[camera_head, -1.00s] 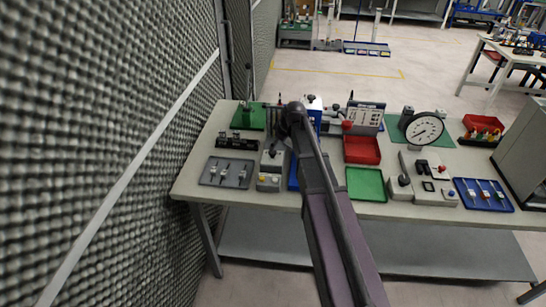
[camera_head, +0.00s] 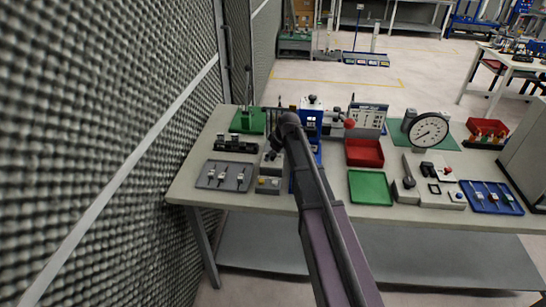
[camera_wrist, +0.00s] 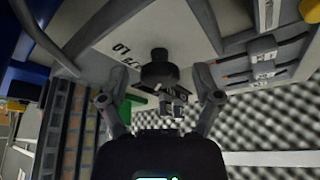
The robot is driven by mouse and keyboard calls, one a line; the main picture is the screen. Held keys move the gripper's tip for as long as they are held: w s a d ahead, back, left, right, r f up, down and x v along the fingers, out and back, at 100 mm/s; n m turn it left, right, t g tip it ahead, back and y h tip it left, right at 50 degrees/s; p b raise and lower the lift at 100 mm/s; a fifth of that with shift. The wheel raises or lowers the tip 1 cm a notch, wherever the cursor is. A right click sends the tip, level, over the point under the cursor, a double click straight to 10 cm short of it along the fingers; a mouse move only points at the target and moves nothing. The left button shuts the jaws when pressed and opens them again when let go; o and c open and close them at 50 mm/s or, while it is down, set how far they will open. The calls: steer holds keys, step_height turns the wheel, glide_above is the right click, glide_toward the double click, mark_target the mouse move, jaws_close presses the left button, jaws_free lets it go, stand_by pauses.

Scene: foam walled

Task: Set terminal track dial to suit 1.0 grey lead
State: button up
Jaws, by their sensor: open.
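In the wrist view a dark round dial knob (camera_wrist: 158,68) stands out from a pale panel (camera_wrist: 112,38). Printed numbers on the panel beside the knob are upside down and partly cut off; the setting cannot be read with certainty. My gripper (camera_wrist: 153,88) is open, with its fingers apart on either side of the knob and no clear contact.
A black block (camera_head: 235,146) and a green stand (camera_head: 247,121) are behind the grey tray. A blue fixture (camera_head: 311,124) stands right of my arm. Red (camera_head: 364,152) and green (camera_head: 370,187) bins and a gauge (camera_head: 428,130) are further right. A foam wall (camera_head: 110,150) borders the left.

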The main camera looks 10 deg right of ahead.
jaws_close()
steer(key=shift+s+m, duration=0.1)
steer(key=shift+m, duration=0.4)
stand_by(0.8)
steer(key=m+h, duration=0.1)
steer(key=m, duration=0.2)
steer(key=shift+t+h, duration=0.3)
steer(key=shift+t, duration=0.1)
steer(key=m, duration=0.2)
steer(key=m+h, duration=0.1)
steer(key=m, duration=0.1)
steer(key=shift+a+m+h, duration=0.1)
steer(key=shift+m+h, duration=0.2)
steer(key=m+h, duration=0.1)
steer(key=m, duration=0.3)
steer(key=shift+h, duration=0.3)
steer(key=m+g+h, duration=0.1)
steer(key=m, duration=0.2)
steer(key=shift+a+m, duration=0.1)
steer(key=shift+m, duration=0.3)
